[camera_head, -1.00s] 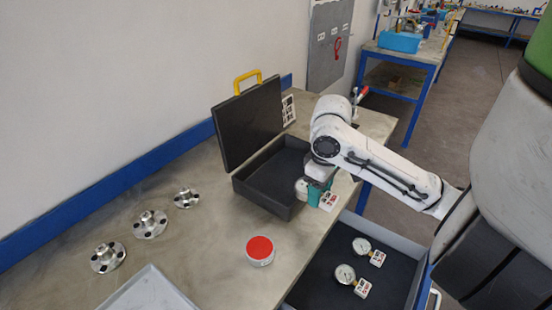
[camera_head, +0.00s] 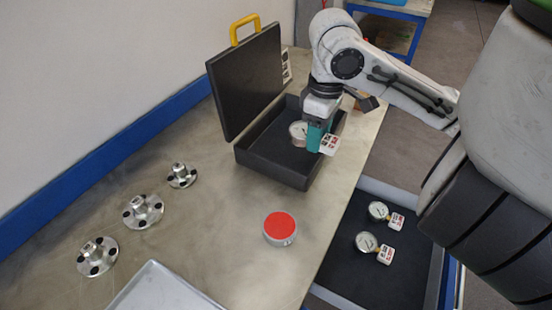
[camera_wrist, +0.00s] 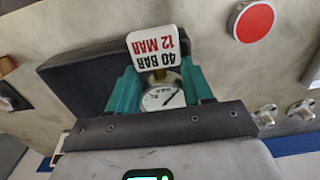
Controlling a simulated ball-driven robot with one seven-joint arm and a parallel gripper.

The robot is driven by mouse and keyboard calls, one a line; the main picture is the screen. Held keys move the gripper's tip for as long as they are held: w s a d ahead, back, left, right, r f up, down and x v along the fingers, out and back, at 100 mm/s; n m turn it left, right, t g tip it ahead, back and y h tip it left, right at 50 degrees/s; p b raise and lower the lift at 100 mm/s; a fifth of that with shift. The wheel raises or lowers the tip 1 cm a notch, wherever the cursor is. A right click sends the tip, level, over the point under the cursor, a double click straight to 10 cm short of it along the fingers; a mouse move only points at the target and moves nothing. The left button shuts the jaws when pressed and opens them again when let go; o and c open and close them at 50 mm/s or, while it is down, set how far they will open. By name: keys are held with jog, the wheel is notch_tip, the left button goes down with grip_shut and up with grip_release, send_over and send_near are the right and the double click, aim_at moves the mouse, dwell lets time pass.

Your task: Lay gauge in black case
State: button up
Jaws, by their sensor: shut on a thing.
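My gripper (camera_head: 317,134) has teal fingers shut on a round white-faced gauge (camera_head: 299,131). The gauge also shows between the fingers in the wrist view (camera_wrist: 163,97). A white tag (camera_wrist: 157,48) reading "40 BAR 12 MAR" hangs from it; in the head view the tag (camera_head: 329,144) is right of the fingers. The black case (camera_head: 262,160) is open on the table, its lid (camera_head: 245,82) standing up at the left. In the head view the gauge overlaps the case's interior; whether it touches the case floor I cannot tell.
Two tagged gauges (camera_head: 366,242) (camera_head: 378,210) lie in an open dark-lined drawer (camera_head: 335,272) below the table edge. A red-topped round object (camera_head: 280,228) stands in front of the case. Several metal flanges (camera_head: 143,210) and a grey tray (camera_head: 160,290) are at left.

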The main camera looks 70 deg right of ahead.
aim_at(296, 124)
jog(key=w+f, duration=0.1)
jog(key=w, duration=0.1)
jog(key=w+d, duration=0.1)
jog(key=w+d+f+p, duration=0.1)
jog(key=w, duration=0.1)
jog(key=shift+w+f, duration=0.3)
jog(key=w+f, duration=0.1)
jog(key=w+d+f, duration=0.1)
jog(key=f, duration=0.1)
jog(key=w+f, duration=0.1)
jog(key=w, duration=0.1)
jog(key=shift+d+f, duration=0.35)
jog(key=shift+d, duration=0.05)
jog(key=shift+w+d+f, duration=0.1)
jog(key=shift+w+f, duration=0.25)
jog(key=shift+f, duration=0.1)
jog(key=shift+w+d+f, duration=0.1)
jog(key=shift+w+f, duration=0.05)
jog(key=shift+f, duration=0.8)
jog(key=shift+w+d+f, duration=0.1)
jog(key=shift+w+f, duration=0.05)
jog(key=shift+f, duration=0.8)
jog(key=shift+a, duration=0.1)
jog(key=o, duration=1.2)
jog(key=shift+f, duration=0.15)
jog(key=shift+o, duration=0.2)
notch_tip(296, 124, up, 12)
jog(key=shift+r+p, duration=0.2)
jog(key=shift+p, duration=0.1)
